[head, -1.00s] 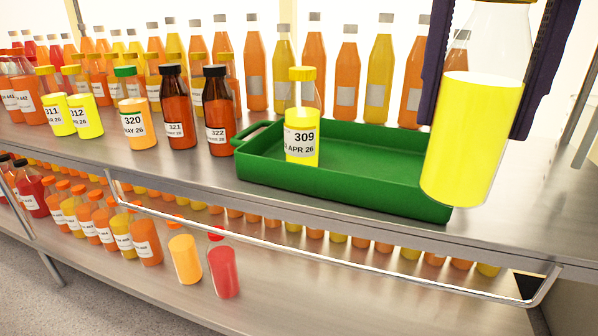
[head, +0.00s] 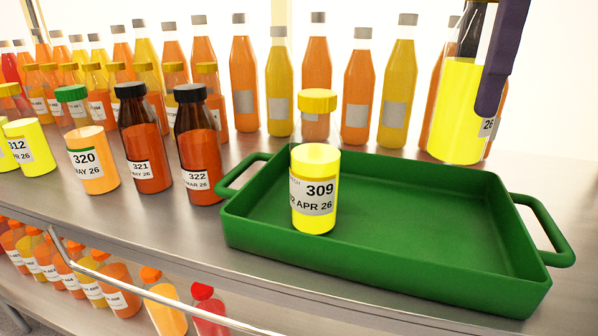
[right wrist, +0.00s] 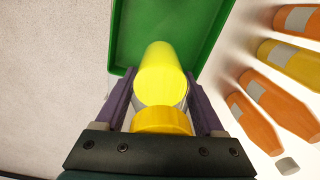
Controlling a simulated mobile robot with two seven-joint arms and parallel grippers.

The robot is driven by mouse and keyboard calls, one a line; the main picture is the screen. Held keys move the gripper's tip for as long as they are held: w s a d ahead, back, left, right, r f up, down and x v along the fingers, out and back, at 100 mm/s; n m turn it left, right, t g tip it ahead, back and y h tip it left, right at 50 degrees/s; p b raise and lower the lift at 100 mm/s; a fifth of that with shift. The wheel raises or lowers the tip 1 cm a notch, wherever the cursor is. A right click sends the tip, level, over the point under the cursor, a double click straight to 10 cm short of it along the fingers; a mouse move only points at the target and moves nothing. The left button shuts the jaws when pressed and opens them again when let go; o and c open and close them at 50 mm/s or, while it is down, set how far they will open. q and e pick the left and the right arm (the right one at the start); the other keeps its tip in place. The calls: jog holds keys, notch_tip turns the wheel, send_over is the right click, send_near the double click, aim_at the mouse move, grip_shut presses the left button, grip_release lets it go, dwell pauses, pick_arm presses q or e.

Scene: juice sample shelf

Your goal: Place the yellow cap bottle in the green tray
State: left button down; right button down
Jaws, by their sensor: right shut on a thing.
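The green tray (head: 400,250) sits on the shelf, and part of it shows in the right wrist view (right wrist: 125,40). A bottle labelled 309 (head: 315,195), with yellow juice and a yellow cap, stands upright in its left part. My right gripper (right wrist: 158,92) is shut on another bottle of yellow juice (head: 458,105), whose yellow cap (right wrist: 162,121) shows in the right wrist view. One purple finger (head: 497,65) shows in the head view. The held bottle appears near the tray's back right rim; its height above the shelf is hard to tell. My left gripper is not in view.
Bottles 320 (head: 92,155), 321 (head: 145,150) and 322 (head: 198,150) stand left of the tray. A row of orange and yellow bottles (head: 318,75) stands behind it. The tray's right part is empty. A metal rail (head: 175,300) runs along the shelf front.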

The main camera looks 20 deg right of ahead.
notch_tip(320, 180, down, 10)
jog(key=b, duration=0.4)
jog(key=shift+r, duration=0.1)
jog(key=shift+f, duration=0.2)
jog(key=shift+w+f, duration=0.1)
grip_release()
